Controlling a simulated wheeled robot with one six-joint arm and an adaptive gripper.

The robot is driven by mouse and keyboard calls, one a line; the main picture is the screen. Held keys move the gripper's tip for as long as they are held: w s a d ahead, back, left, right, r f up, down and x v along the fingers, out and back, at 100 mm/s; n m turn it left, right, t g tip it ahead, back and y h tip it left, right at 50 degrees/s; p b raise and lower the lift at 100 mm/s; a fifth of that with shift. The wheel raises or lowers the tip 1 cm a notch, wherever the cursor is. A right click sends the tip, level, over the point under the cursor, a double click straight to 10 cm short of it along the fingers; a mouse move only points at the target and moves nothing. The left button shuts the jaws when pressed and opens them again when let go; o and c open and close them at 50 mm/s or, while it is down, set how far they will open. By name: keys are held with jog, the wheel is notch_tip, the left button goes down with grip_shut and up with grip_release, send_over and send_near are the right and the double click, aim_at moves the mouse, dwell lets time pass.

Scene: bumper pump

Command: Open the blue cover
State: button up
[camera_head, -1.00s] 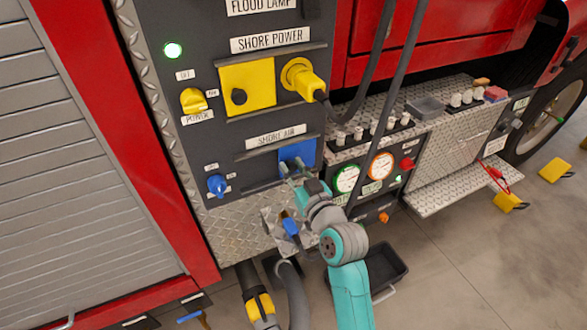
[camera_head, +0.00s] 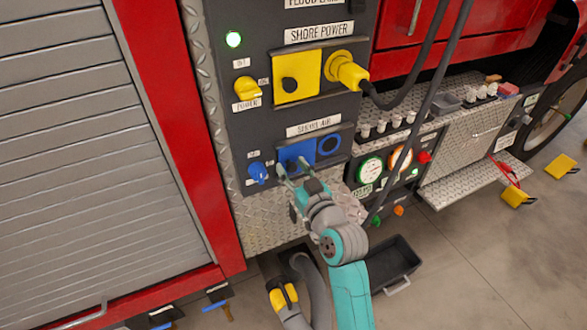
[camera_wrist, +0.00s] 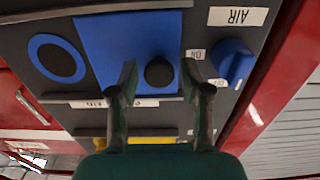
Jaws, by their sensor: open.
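The blue cover (camera_head: 291,152) is a flat panel on the Shore Air row of the dark control panel. A blue ring-shaped port (camera_head: 329,145) is exposed just to its right. In the wrist view the blue cover (camera_wrist: 125,40) lies beside the uncovered ring (camera_wrist: 57,57). My gripper (camera_head: 293,164) is at the cover's lower part, its two fingers apart. In the wrist view my gripper (camera_wrist: 159,68) has its fingers on either side of the cover's round black knob (camera_wrist: 159,73); I cannot tell whether they touch it.
A blue rotary knob (camera_head: 258,173) sits left of the cover. Above are a yellow cover (camera_head: 311,72) and a yellow plug (camera_head: 347,70) with a hanging black cable. Gauges (camera_head: 370,169) and a diamond-plate step lie to the right. A dark tray (camera_head: 402,258) and hoses are below.

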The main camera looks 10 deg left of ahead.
jog(key=shift+d, duration=0.1)
jog(key=v, duration=1.2)
dwell(0.4)
jog(key=s+d+f+m+h, duration=0.3)
jog(key=s+d+f, duration=0.4)
jog(key=s, duration=0.2)
jog(key=s+d+f+m+h, duration=0.2)
jog(key=s+d+f+h, duration=0.2)
jog(key=s+d+f, duration=0.4)
jog(key=s+d+r+m+h, duration=0.1)
jog(key=s+d, duration=0.1)
jog(key=s, duration=0.9)
jog(key=s+d+r+h, duration=0.2)
jog(key=s+d, duration=0.1)
jog(key=s, duration=0.9)
jog(key=shift+r+m, duration=0.15)
jog(key=shift+m, duration=0.25)
